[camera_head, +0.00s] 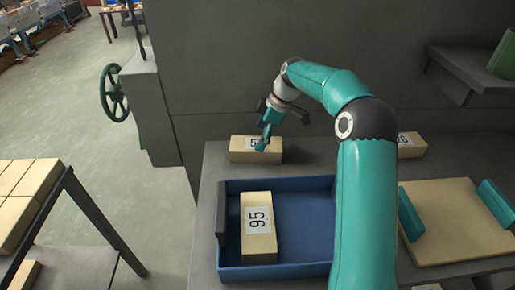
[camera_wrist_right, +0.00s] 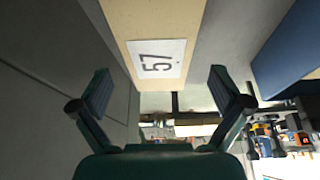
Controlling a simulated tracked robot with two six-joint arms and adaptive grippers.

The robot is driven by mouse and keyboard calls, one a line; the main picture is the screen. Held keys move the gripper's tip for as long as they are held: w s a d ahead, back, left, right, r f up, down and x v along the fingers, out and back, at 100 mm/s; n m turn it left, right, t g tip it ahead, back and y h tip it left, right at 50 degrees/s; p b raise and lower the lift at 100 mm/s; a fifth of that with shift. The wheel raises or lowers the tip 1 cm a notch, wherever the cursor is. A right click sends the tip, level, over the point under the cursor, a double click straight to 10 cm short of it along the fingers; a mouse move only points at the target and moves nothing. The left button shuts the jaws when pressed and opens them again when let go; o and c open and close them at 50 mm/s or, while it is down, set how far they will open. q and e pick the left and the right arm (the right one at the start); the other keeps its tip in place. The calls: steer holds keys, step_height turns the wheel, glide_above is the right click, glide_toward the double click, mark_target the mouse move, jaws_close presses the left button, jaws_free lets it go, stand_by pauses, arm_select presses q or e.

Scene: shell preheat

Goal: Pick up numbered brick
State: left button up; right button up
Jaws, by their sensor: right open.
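A pale yellow brick (camera_head: 240,156) with a white label lies at the back of the grey bench, partly covered by my right gripper (camera_head: 265,137). In the right wrist view this brick (camera_wrist_right: 190,22) carries the number 57. The fingers of my right gripper (camera_wrist_right: 161,80) stand open, one on each side of the brick's near end in that view. I cannot tell whether they touch it. A second brick (camera_head: 259,247), labelled 95, lies in the blue tray (camera_head: 306,271). A third labelled brick (camera_head: 411,152) is partly hidden behind my right arm. My left gripper is not in view.
A beige board (camera_head: 450,222) with two teal blocks lies on the bench at the right. A dark shelf (camera_head: 466,66) juts from the back wall above. A green handwheel (camera_head: 113,92) stands at the left. A rack (camera_head: 97,215) with bricks stands at the lower left.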

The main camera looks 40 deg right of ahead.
mark_target(256, 143)
steer(key=x, duration=0.4)
steer(key=shift+d+p, duration=0.1)
steer(key=shift+p, duration=0.3)
steer(key=c, duration=1.2)
steer(key=shift+c, duration=1.1)
steer(key=shift+r, duration=0.1)
